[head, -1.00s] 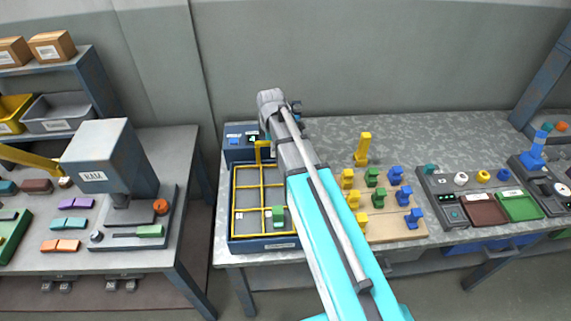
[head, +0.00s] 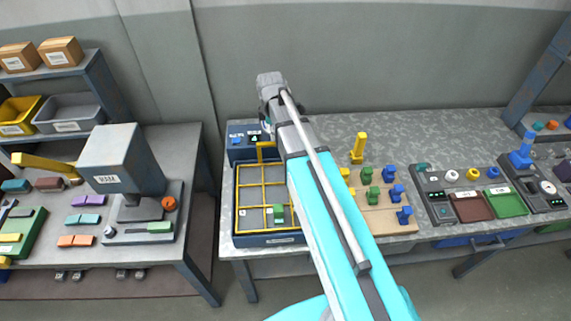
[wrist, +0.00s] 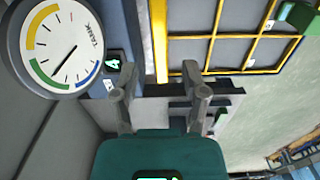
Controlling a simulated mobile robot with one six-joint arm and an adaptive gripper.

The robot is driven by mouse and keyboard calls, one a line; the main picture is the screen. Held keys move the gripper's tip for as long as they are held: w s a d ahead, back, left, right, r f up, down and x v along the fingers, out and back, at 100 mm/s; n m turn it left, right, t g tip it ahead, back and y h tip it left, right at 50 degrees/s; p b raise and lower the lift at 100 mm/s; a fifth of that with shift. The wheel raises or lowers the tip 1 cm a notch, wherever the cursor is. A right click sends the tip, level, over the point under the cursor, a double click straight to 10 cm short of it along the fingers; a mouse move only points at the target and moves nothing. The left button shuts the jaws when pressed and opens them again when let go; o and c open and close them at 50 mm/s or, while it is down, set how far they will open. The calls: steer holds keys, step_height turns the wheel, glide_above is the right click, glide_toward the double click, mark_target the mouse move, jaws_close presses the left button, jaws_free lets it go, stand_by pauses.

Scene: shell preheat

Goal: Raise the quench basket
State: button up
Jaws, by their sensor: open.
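The quench basket (head: 262,186) is a yellow grid frame sitting low inside a blue tank (head: 268,240) on the bench. A yellow upright handle (head: 266,150) rises at its back edge. A green block (head: 279,214) sits in a front compartment, and part of it shows in the wrist view (wrist: 300,17). The basket grid (wrist: 210,70) fills the upper right of the wrist view.
A round tank gauge (wrist: 62,45) and a small display (wrist: 114,65) are close on the gripper's left. A control box (head: 245,152) stands behind the tank. A wooden board (head: 385,215) with coloured pegs lies right of my arm. A press (head: 125,165) stands on the left bench.

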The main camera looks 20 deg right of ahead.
steer(key=shift+r+p, duration=1.6)
steer(key=shift+r, duration=0.3)
steer(key=shift+s+f+m+b, duration=0.3)
steer(key=shift+s+f+b, duration=0.05)
steer(key=shift+s+b, duration=0.05)
steer(key=s+f+m+b, duration=0.2)
steer(key=s+m, duration=0.5)
steer(key=s+f+m+b, duration=0.2)
steer(key=s+m, duration=0.6)
steer(key=shift+f, duration=0.25)
steer(key=shift+a, duration=0.1)
stand_by(0.6)
